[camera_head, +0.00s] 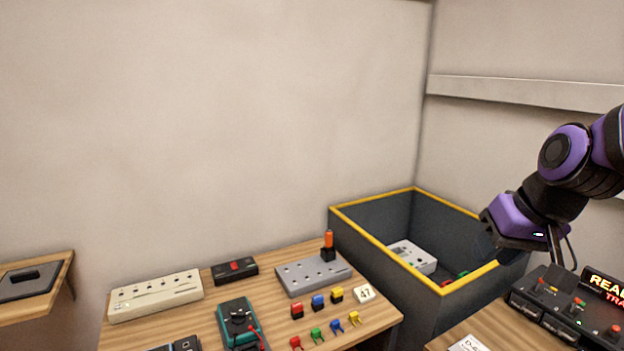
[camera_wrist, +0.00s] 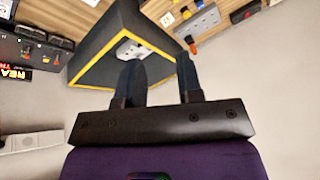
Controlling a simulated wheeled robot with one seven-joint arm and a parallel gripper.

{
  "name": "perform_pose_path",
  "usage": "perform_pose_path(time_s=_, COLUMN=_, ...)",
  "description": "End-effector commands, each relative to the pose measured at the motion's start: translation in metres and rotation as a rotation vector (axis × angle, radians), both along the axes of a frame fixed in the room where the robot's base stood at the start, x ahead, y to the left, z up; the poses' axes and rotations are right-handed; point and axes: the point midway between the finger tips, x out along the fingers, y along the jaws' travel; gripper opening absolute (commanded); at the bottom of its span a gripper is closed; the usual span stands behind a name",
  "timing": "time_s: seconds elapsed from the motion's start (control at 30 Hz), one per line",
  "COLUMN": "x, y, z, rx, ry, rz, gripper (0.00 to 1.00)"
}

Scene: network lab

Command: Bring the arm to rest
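My arm reaches in from the right edge of the head view, purple and black. My gripper (camera_head: 555,250) points down near the right rim of the dark bin, above the black device at the right. In the wrist view my gripper (camera_wrist: 159,66) shows two dark fingers standing apart with nothing held between them. The dark bin (camera_head: 372,268) with a yellow rim is beside it; it also shows in the wrist view (camera_wrist: 92,72), behind the fingers. A white box (camera_head: 412,256) lies inside the bin, with small red and green pieces near it.
A wooden table (camera_head: 270,310) holds a beige panel (camera_head: 155,295), a grey socket block (camera_head: 312,273) with an orange-tipped plug (camera_head: 328,245), a green tester (camera_head: 239,322) and several coloured connectors. A black device (camera_head: 560,305) and a lit sign (camera_head: 605,287) stand at right. A shelf (camera_head: 35,300) is left.

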Motion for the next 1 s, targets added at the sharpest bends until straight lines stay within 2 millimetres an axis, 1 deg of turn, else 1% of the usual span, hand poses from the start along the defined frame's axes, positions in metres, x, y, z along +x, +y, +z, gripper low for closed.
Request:
perform_pose_path(time_s=0.03, x=-0.011, y=-0.002, z=0.012, rx=-0.011, ry=-0.019, rz=0.005, gripper=0.33)
perform_pose_path(time_s=0.2, x=-0.050, y=-0.009, z=0.042, rx=-0.066, ry=-0.050, rz=0.009, gripper=0.33)
perform_pose_path(time_s=0.4, x=-0.091, y=-0.018, z=0.064, rx=-0.140, ry=-0.079, rz=-0.013, gripper=0.33)
perform_pose_path(time_s=0.5, x=-0.104, y=-0.020, z=0.069, rx=-0.169, ry=-0.086, rz=-0.024, gripper=0.33)
perform_pose_path(time_s=0.67, x=-0.113, y=-0.023, z=0.073, rx=-0.188, ry=-0.091, rz=-0.035, gripper=0.33)
perform_pose_path(time_s=1.0, x=-0.114, y=-0.023, z=0.073, rx=-0.188, ry=-0.091, rz=-0.035, gripper=0.33)
